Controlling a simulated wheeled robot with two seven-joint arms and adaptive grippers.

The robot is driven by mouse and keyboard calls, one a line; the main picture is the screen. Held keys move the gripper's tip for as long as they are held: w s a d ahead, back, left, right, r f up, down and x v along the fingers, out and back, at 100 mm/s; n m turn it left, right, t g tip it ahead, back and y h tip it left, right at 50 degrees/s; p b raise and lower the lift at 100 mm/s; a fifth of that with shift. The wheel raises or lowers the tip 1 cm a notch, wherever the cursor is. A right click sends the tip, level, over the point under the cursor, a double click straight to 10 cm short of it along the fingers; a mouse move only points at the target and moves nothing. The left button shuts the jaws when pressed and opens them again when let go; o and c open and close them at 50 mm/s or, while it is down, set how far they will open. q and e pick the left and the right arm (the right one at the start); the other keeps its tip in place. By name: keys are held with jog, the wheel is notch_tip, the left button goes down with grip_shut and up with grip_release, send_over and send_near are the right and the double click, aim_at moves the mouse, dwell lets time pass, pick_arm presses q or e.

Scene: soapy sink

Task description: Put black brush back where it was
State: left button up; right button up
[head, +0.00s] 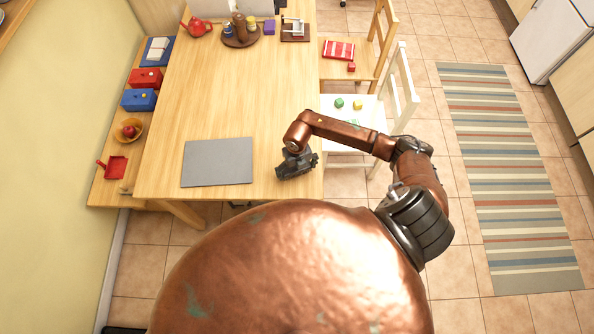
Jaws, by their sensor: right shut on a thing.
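My right gripper (297,163) is low over the right edge of the wooden table (235,110), right of the grey mat (217,162). It is shut on a dark thing that looks to be the black brush, but the brush's outline blends into the dark gripper. I cannot tell whether the brush touches the table. No other black brush shows. My left gripper is not in view.
A red teapot (196,27) and a round brown tray (241,40) stand at the table's far end. A bench (112,186) on the left holds boxes and a bowl. The table's middle is clear.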

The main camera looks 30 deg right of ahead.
jog(key=shift+w+f, duration=0.1)
jog(key=shift+f, duration=0.5)
jog(key=shift+f, duration=0.25)
jog(key=o, duration=0.8)
jog(key=shift+r, duration=0.1)
jog(key=shift+r, duration=0.3)
notch_tip(320, 180, up, 12)
jog(key=shift+f+b, duration=0.15)
jog(key=shift+b, duration=0.35)
